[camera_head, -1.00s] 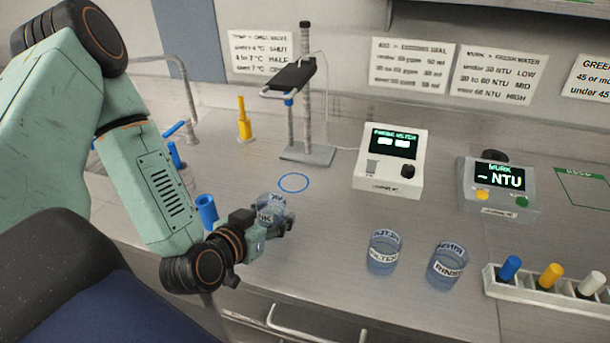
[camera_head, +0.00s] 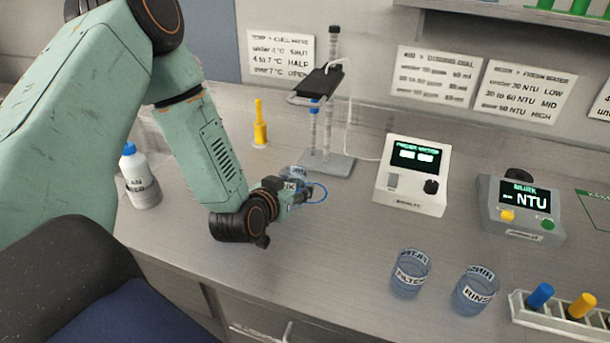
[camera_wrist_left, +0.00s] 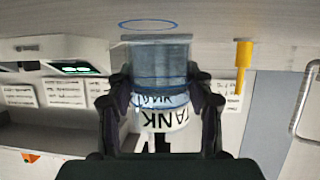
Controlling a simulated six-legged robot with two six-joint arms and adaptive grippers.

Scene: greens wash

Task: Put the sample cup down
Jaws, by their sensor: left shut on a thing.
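My left gripper (camera_head: 299,190) is shut on the sample cup (camera_head: 293,174), a clear cup with a white TANK label. In the left wrist view the cup (camera_wrist_left: 160,65) sits between both fingers, label toward me and upside down in the picture. A blue ring (camera_head: 322,196) is marked on the counter; in the head view the gripper and cup overlap its left side. In the wrist view the ring (camera_wrist_left: 160,24) shows clear of the cup's base. I cannot tell how far the cup is above the counter. My right gripper is not in view.
A stand (camera_head: 330,163) with a clamp rises behind the ring. A yellow-topped piece (camera_head: 260,130) stands left of it. A white meter (camera_head: 412,180) and a grey NTU meter (camera_head: 520,215) stand right. FILTER (camera_head: 409,275) and RINSE (camera_head: 475,292) cups stand front right. A bottle (camera_head: 138,175) stands left.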

